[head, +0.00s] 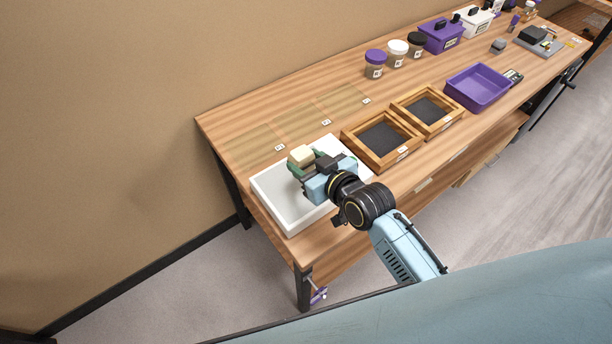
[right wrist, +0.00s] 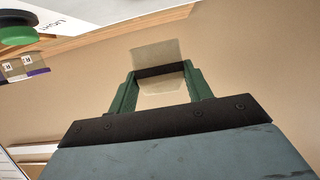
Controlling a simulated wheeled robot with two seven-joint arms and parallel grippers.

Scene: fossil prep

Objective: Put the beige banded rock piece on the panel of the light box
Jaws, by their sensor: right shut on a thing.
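The beige banded rock piece (head: 301,154) is a pale, blocky lump held up at the tips of my right gripper (head: 304,162). In the right wrist view the piece (right wrist: 156,54) sits between the two green fingers of the gripper (right wrist: 160,72), which are shut on it; its bands are hard to make out. The light box (head: 281,207) is a white, shallow-walled box with a pale grey panel at the near left end of the bench. The gripper and piece are above its back right part; the arm hides its right side. My left gripper is not in view.
Two wooden framed trays with dark mesh (head: 380,141) (head: 428,112) stand right of the light box. A purple tray (head: 478,88) is beyond them. Jars (head: 375,64) and a purple box (head: 441,36) line the back. Flat labelled mats (head: 297,124) lie behind the light box.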

